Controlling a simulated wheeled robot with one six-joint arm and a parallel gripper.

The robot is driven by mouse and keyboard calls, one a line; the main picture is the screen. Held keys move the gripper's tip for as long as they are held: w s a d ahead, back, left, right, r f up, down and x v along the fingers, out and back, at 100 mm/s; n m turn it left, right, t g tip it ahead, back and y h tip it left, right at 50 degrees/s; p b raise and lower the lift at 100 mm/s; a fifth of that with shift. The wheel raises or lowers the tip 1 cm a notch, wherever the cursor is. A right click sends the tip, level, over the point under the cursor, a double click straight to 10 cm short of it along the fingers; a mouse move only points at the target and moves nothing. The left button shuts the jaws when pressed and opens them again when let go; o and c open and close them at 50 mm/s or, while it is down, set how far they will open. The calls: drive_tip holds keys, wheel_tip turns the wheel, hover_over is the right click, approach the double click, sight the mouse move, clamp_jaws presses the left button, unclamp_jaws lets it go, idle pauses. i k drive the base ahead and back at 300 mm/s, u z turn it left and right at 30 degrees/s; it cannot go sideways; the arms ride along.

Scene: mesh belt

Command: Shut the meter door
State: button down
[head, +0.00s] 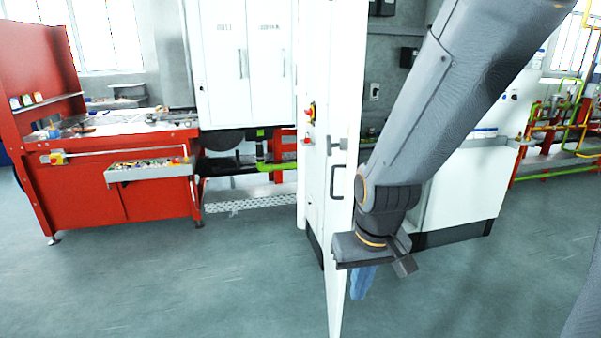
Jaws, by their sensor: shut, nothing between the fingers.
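The meter door (343,225) is a tall white panel, swung open toward me and seen nearly edge-on in the middle of the head view. My gripper (361,283) hangs at the end of my grey arm, just right of the door's lower part. Its bluish fingers point down and are shut and empty. I cannot tell whether they touch the door. My arm hides part of the cabinet opening behind.
A white cabinet (462,190) stands behind my arm, with grey wall boxes above it. A red workbench (125,200) with a tray of small parts stands at left. Red, green and yellow pipes (560,130) are at far right. The grey floor (200,280) in front is clear.

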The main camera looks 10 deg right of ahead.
sight(348, 18)
drive_tip(key=u, duration=0.4)
drive_tip(key=i, duration=0.95)
drive_tip(key=z, duration=0.3)
